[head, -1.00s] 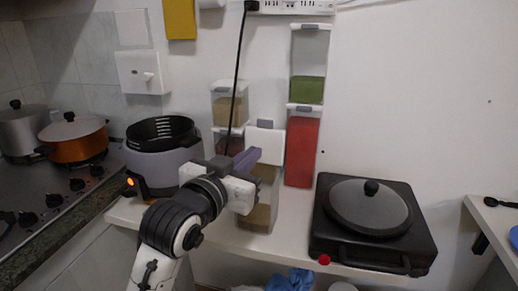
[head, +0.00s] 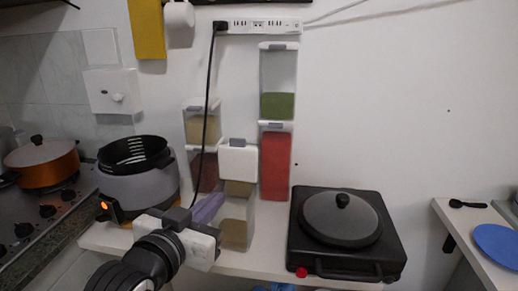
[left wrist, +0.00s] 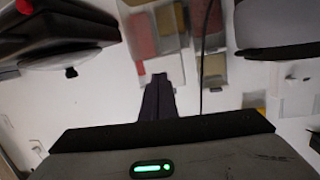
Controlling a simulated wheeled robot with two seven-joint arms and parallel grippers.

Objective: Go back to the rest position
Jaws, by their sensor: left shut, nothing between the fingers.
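My left gripper (head: 208,208) is shut and empty. In the head view it is in front of the spice dispensers, low over the counter; in the left wrist view its fingers (left wrist: 158,98) lie closed together. A clear dispenser with brown contents (head: 236,222) stands just beyond the fingertips. A white-lidded box (head: 238,160) is above it. A tall dispenser with red contents (head: 274,165) stands to the right, with a green-filled one (head: 279,90) on top. A tan-filled dispenser (head: 202,127) sits over a dark red one (head: 205,172) at the left. My right gripper is not in view.
A black electric pan with a lid (head: 345,235) sits at the right of the counter. A black cord (head: 209,100) hangs behind my gripper. A blue plate (head: 497,245) lies on a table at far right.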

